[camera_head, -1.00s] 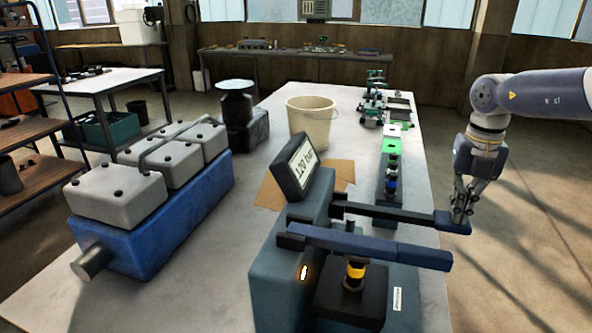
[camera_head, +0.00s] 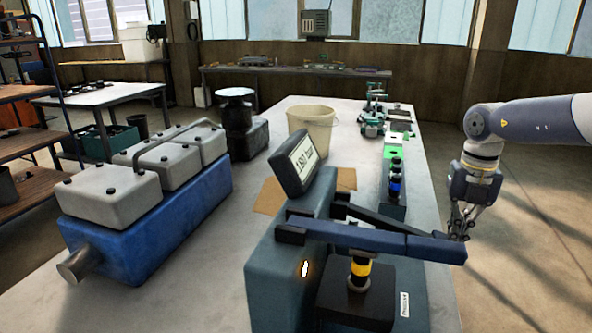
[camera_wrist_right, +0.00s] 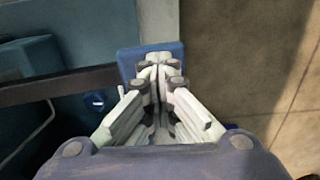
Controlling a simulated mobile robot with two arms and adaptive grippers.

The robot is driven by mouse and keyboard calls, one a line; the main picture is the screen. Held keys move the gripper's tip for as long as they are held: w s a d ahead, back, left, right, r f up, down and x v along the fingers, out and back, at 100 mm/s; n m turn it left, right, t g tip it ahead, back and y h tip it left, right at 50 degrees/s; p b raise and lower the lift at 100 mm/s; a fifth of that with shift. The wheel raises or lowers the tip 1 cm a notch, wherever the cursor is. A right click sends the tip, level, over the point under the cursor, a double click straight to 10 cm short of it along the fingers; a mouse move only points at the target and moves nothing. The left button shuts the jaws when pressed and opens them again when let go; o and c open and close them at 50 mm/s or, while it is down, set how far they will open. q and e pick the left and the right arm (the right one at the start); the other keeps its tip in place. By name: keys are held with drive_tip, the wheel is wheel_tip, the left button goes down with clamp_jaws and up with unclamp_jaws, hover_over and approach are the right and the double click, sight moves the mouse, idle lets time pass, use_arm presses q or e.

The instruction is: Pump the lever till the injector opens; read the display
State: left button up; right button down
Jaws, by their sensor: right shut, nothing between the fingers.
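The test stand (camera_head: 285,275) on the table has a tilted display (camera_head: 299,163); its small text seems to read 180 bar. A dark lever arm (camera_head: 375,220) slopes down to the right; in the head view its blue end is largely hidden behind a front blue bar (camera_head: 350,236). The right wrist view shows the lever's blue end (camera_wrist_right: 133,58) under the fingertips. My right gripper (camera_head: 459,236) is shut and empty, pointing down at that end; exact contact is unclear. An injector with a yellow band (camera_head: 360,266) stands upright in the black block. My left gripper is not in view.
A grey and blue engine block (camera_head: 150,225) lies at left. A bucket (camera_head: 311,125), a dark cylinder-topped part (camera_head: 238,120) and an upright part with a blue band (camera_head: 396,180) stand behind. The floor at right is clear.

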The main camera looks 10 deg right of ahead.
wheel_tip(320, 180, up, 8)
drive_tip(key=p, duration=0.5)
drive_tip(key=shift+p, duration=0.4)
drive_tip(key=shift+r, duration=0.15)
wheel_tip(320, 180, up, 4)
drive_tip(key=p, duration=0.2)
drive_tip(key=shift+p, duration=0.35)
